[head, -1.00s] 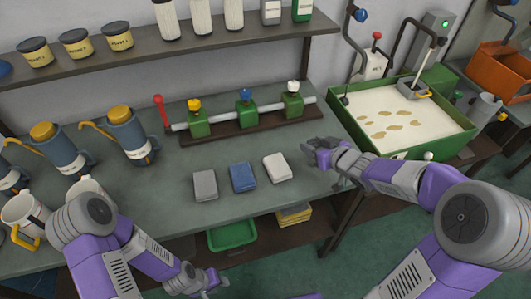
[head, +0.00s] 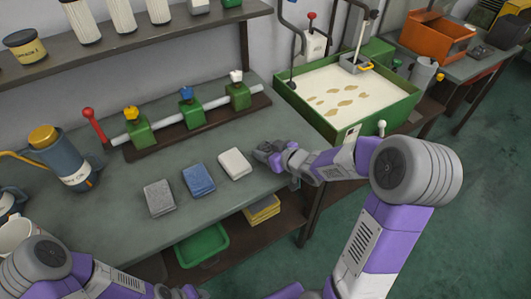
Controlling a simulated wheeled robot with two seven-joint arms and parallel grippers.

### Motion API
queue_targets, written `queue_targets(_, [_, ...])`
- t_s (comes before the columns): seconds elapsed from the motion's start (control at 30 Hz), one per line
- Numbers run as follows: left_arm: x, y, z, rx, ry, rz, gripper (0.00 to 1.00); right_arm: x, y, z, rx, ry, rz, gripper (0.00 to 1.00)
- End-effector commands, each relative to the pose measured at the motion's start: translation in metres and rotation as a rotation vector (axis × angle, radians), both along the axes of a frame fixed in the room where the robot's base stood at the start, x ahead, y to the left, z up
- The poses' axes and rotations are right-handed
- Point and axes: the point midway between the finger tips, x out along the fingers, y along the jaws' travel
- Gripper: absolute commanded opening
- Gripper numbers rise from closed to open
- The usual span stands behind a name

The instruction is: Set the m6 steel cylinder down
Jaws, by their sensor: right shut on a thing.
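My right gripper (head: 268,153) is over the right end of the grey-green bench (head: 140,222), just right of the white block. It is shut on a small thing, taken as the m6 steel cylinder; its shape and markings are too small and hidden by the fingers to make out. I cannot tell whether it touches the bench top. My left gripper (head: 182,292) shows only in part at the bottom edge, and its fingers cannot be read.
Grey (head: 159,198), blue (head: 198,179) and white (head: 235,163) blocks lie in a row on the bench. Behind them stands a pipe rack with green valve blocks (head: 191,113). A green sand tub (head: 395,112) is at the back right. A blue-grey jug (head: 68,164) stands left.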

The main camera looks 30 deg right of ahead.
Motion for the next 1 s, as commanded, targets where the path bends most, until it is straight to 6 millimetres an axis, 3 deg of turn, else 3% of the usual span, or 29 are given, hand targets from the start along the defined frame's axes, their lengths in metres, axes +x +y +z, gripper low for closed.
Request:
queue_targets(0.3, [0.0, 0.0, -0.002, 0.0, 0.0, 0.0, 0.43, 0.0, 0.0, -0.002, 0.001, -0.003, 0.0, 0.06])
queue_targets(0.33, [0.0, 0.0, -0.002, 0.0, 0.0, 0.0, 0.43, 0.0, 0.0, -0.002, 0.001, 0.0, 0.0, 0.51])
queue_targets(0.5, [0.0, 0.0, -0.001, 0.0, 0.0, 0.0, 0.43, 0.0, 0.0, -0.002, 0.001, 0.0, 0.0, 0.76])
queue_targets(0.87, [0.0, 0.0, 0.002, 0.0, 0.0, 0.0, 0.43, 0.0, 0.0, 0.003, 0.0, 0.0, 0.0, 0.76])
queue_targets(1.0, [0.0, 0.0, 0.011, 0.0, 0.0, 0.0, 0.43, -0.017, -0.006, 0.013, -0.001, 0.0, -0.004, 0.76])
